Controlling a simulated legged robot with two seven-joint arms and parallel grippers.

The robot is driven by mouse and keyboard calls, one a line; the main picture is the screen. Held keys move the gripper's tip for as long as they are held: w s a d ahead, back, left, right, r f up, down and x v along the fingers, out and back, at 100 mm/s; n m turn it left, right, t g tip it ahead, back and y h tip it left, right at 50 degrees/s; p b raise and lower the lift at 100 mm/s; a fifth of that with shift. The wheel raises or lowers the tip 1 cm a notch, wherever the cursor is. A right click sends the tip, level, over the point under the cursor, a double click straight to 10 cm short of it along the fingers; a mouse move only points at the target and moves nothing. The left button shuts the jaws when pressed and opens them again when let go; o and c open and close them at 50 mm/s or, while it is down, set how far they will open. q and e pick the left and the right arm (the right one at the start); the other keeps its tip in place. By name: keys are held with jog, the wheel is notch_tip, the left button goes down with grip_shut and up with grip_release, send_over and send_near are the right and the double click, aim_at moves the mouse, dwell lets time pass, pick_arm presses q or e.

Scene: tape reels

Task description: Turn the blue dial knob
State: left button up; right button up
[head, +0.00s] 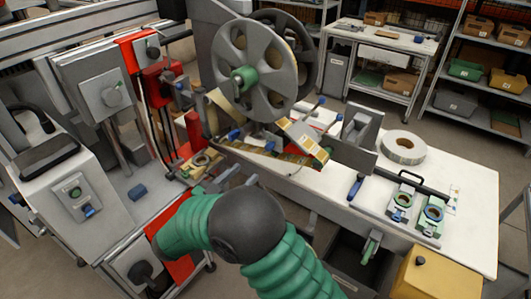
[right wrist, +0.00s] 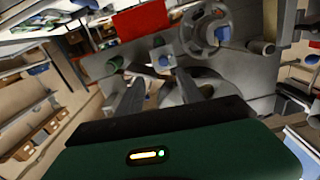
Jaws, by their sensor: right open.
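Several blue knobs show in the head view. One blue knob (head: 88,211) is on the grey control box (head: 74,193) at the left, below a green button. Another blue knob (head: 234,134) is below the large grey reel (head: 252,55). My right gripper (head: 238,177) is partly hidden behind my own dark wrist joint, its fingers pointing towards the machine's middle. In the right wrist view its two fingers (right wrist: 160,88) are apart with nothing between them. My left gripper is not in view.
A white table (head: 465,190) at the right holds a white tape roll (head: 403,147) and small fixtures with green parts. A yellow box (head: 424,276) stands at the bottom right. Shelves with bins stand at the back. The upright machine and reel crowd the space ahead of my right gripper.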

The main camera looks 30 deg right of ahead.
aim_at(267, 150)
jog(key=x, duration=0.7)
jog(key=w+x, duration=0.1)
jog(key=x, duration=0.2)
jog(key=shift+d+r, duration=0.1)
jog(key=shift+r, duration=0.05)
jog(key=shift+w+d+f, duration=0.1)
jog(key=shift+d+f, duration=0.1)
jog(key=shift+d, duration=0.35)
jog(key=shift+a+r, duration=0.15)
jog(key=shift+a, duration=0.2)
jog(key=c, duration=0.7)
grip_shut()
